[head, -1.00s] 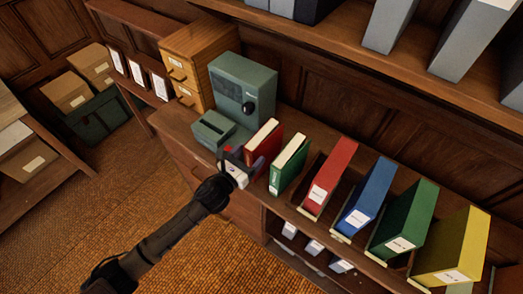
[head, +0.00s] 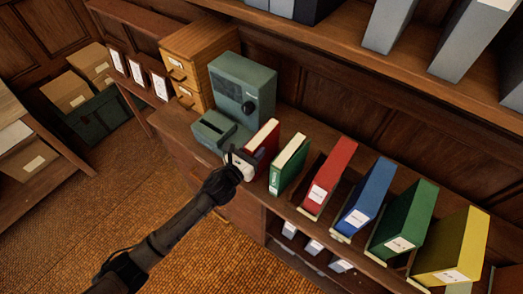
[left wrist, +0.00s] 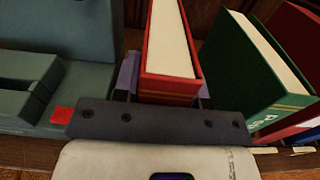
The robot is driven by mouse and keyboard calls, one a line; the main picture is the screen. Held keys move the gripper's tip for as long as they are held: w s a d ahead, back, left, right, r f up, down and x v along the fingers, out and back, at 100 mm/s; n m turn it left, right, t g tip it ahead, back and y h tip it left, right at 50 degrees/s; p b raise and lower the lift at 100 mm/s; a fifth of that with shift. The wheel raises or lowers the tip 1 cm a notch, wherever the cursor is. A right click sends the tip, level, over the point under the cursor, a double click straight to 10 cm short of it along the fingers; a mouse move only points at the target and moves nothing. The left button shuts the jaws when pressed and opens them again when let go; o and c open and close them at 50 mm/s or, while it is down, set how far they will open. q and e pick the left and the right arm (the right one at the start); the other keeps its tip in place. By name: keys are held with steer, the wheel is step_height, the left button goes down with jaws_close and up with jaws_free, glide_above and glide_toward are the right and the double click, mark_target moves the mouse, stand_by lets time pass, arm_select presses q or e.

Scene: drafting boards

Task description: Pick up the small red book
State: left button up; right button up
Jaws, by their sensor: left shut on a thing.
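The small red book (head: 264,140) stands upright on the wooden counter, left of the small green book (head: 288,163). My left gripper (head: 247,157) is at the near end of the red book, shut on it. In the left wrist view the red book (left wrist: 172,50) with its cream page edges sits between the two fingers, which show on either side of it. The gripper body hides the book's lower near end. I cannot tell whether the book is clear of the counter. My right gripper is not in view.
A green-grey radio-like box (head: 240,85) and a low tray-like box (head: 213,130) stand close on the left. The green book is close on the right. Large red (head: 330,175), blue (head: 366,198), green and yellow binders follow. A shelf with grey binders hangs above.

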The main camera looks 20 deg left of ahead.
arm_select(q)
jaws_close()
